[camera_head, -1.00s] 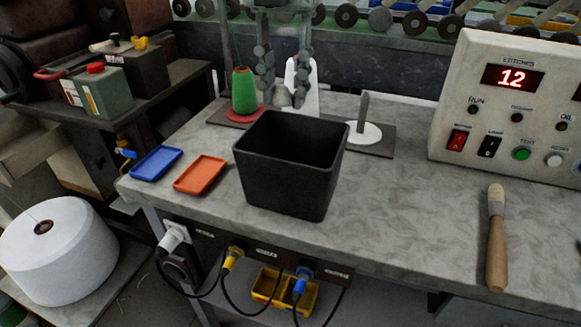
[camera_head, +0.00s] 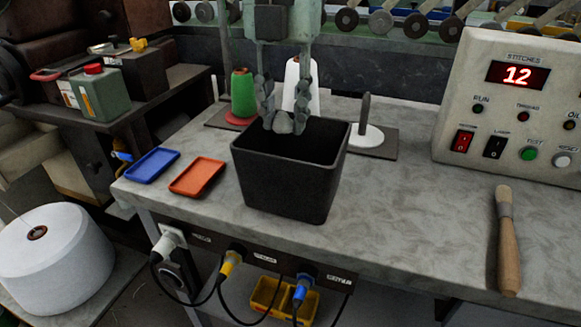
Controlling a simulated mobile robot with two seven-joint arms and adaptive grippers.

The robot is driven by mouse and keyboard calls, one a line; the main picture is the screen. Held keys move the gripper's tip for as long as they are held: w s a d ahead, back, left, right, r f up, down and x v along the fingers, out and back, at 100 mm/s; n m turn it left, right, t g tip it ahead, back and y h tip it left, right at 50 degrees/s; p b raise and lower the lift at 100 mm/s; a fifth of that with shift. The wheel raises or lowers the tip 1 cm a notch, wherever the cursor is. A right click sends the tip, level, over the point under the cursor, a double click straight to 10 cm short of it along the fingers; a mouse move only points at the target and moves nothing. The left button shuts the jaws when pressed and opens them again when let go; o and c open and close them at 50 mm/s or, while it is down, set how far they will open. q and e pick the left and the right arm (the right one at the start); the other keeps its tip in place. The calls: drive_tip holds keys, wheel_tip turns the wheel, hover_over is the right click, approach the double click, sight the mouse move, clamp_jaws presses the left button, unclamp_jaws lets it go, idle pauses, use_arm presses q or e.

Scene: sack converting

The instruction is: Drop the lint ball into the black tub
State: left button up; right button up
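The black tub (camera_head: 286,190) stands upright on the grey worktable, its open top facing up. My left gripper (camera_head: 284,124) reaches down from the top of the picture, pointing downward. It is shut on a small grey lint ball (camera_head: 283,123), held between its fingertips. The fingertips and ball appear over the tub's opening, near its back rim; how far they are above or inside the rim is hard to tell. The tub's floor is hidden. My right gripper is not in view.
Left of the tub lie an orange tray (camera_head: 198,177) and a blue tray (camera_head: 152,165). Behind stand a green thread cone (camera_head: 243,93), a white cone (camera_head: 301,82) and a bare spindle (camera_head: 364,118). A wooden-handled brush (camera_head: 508,240) and a control box (camera_head: 505,100) are at right.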

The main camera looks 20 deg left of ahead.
use_arm(q)
drive_tip(key=o, duration=0.4)
wheel_tip(320, 180, up, 12)
drive_tip(key=shift+r, duration=0.1)
idle(0.4)
